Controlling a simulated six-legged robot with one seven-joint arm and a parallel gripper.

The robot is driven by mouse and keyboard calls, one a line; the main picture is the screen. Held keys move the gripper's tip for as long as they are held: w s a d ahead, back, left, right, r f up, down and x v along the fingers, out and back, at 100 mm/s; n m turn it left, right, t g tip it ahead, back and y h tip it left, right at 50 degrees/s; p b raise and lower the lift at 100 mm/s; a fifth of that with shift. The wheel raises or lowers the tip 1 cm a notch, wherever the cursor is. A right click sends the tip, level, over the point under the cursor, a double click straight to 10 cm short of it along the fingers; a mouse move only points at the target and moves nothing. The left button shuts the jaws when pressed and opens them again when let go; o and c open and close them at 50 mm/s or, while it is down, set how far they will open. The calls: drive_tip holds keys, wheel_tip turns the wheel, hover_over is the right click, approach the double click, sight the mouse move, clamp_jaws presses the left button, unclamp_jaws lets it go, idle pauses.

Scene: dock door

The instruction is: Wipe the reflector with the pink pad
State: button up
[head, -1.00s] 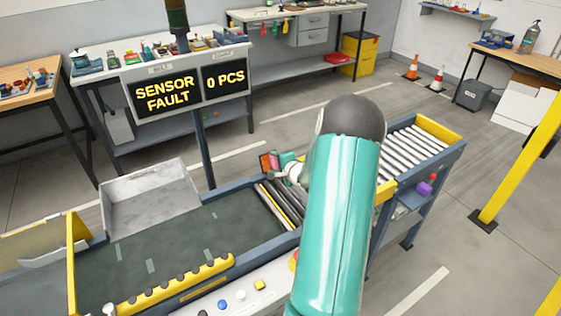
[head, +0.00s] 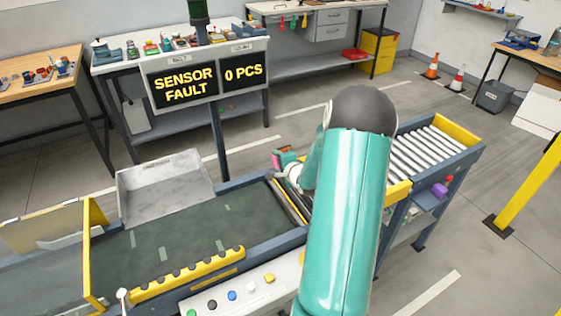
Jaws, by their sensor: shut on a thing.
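My gripper (head: 291,172) is at the far rail of the conveyor, just past the dark rollers. It is small and partly hidden by my teal arm, and its fingers are not clear. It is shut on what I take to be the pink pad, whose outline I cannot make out. A small reddish-orange and teal piece (head: 279,160) shows beside the gripper. I cannot tell whether this is the reflector or the pad, or whether the two touch.
The conveyor's dark belt (head: 185,235) runs left, with a grey tray (head: 165,190) beyond it. A post carries a display (head: 205,82) reading SENSOR FAULT and 0 PCS. A yellow post (head: 530,190) stands farther right.

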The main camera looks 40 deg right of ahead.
drive_tip(key=shift+v, duration=3)
drive_tip(key=shift+v, duration=1.5)
